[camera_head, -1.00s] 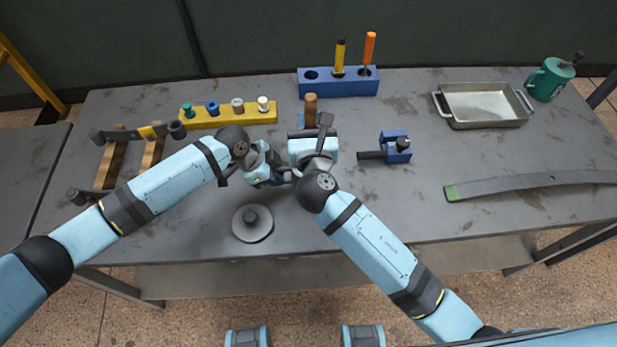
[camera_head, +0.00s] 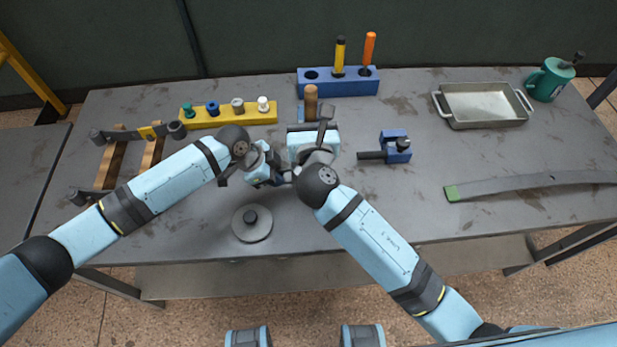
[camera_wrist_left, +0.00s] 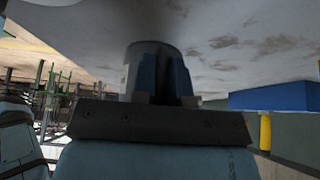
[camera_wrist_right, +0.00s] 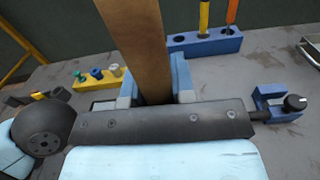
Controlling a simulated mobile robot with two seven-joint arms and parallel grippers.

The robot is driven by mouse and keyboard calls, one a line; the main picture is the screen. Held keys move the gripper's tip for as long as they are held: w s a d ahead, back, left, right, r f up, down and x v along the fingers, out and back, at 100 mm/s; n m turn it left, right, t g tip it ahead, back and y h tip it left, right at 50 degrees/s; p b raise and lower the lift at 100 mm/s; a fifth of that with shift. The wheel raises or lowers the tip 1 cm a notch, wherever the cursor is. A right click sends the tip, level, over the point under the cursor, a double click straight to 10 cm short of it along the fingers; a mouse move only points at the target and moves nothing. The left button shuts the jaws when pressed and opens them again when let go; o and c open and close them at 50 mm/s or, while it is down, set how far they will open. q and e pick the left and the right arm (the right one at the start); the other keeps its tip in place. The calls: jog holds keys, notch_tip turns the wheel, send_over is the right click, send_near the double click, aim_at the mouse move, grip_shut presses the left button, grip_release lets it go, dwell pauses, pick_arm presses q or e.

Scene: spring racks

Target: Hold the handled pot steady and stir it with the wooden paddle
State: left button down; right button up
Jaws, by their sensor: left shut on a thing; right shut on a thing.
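The wooden paddle (camera_wrist_right: 143,35) is a brown shaft standing between the jaws of my right gripper (camera_wrist_right: 155,95), which is shut on it. The paddle's top (camera_head: 310,97) shows above the right wrist in the head view; its lower end is hidden. My left gripper (camera_wrist_left: 163,80) is shut low at the table, just left of the right wrist in the head view. In the left wrist view a dark grey rounded body, taken as the handled pot (camera_wrist_left: 132,70), shows at its jaws in shadow. The arms hide the pot in the head view, so its inside is not visible.
A grey disc with a knob (camera_head: 252,225) lies near the front edge. Behind are a yellow peg rack (camera_head: 230,119) and a blue tool block (camera_head: 338,88).

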aim_at(311, 110)
jog(key=shift+r, duration=2.35)
pick_arm(q)
jog(key=c, duration=1.1)
grip_release()
jog(key=shift+o, duration=0.2)
jog(key=shift+r, duration=0.1)
